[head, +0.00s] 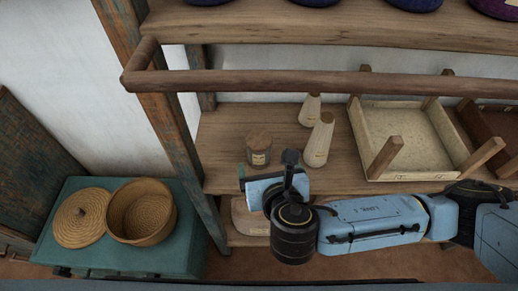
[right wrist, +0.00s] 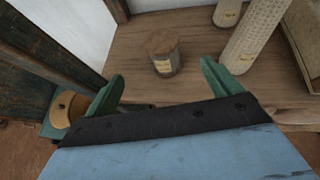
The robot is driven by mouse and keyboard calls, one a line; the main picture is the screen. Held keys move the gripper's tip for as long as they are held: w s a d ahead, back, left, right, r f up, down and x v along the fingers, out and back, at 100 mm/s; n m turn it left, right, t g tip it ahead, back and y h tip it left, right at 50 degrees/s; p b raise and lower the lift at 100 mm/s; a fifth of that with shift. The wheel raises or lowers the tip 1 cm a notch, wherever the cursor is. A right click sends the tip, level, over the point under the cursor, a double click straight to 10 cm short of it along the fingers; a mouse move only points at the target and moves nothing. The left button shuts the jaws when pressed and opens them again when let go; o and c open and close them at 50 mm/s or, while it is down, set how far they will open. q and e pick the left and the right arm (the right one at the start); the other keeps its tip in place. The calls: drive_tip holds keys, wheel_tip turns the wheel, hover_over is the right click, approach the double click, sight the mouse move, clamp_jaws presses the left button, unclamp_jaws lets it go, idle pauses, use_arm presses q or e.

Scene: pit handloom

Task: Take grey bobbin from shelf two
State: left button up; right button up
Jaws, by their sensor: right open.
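The grey bobbin (head: 259,152), a short grey cylinder with a brown wooden top and a pale label, stands upright on the wooden shelf (head: 225,135). It also shows in the right wrist view (right wrist: 163,62), ahead of the fingers and in line with the gap between them. My right gripper (head: 262,178) is at the shelf's front edge, just short of the bobbin. In the right wrist view its green fingers (right wrist: 163,82) are spread wide with nothing between them. My left gripper is not in view.
Two cream cones (head: 319,142) stand right of the bobbin, beside a pale wooden tray with posts (head: 412,178). A wooden rail (head: 320,84) crosses above, and an upright post (head: 175,130) is at left. Baskets (head: 142,210) sit on a teal cabinet (head: 60,240).

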sight(260, 145)
drive_tip(key=b+x, duration=0.1)
drive_tip(key=x, duration=0.5)
drive_tip(key=shift+w+f, duration=0.1)
drive_tip(key=shift+w, duration=0.05)
drive_tip(key=b+x, duration=0.1)
drive_tip(key=x, duration=0.4)
drive_tip(key=shift+w+d+f, duration=0.1)
drive_tip(key=shift+w+d, duration=0.05)
drive_tip(key=c, duration=1.1)
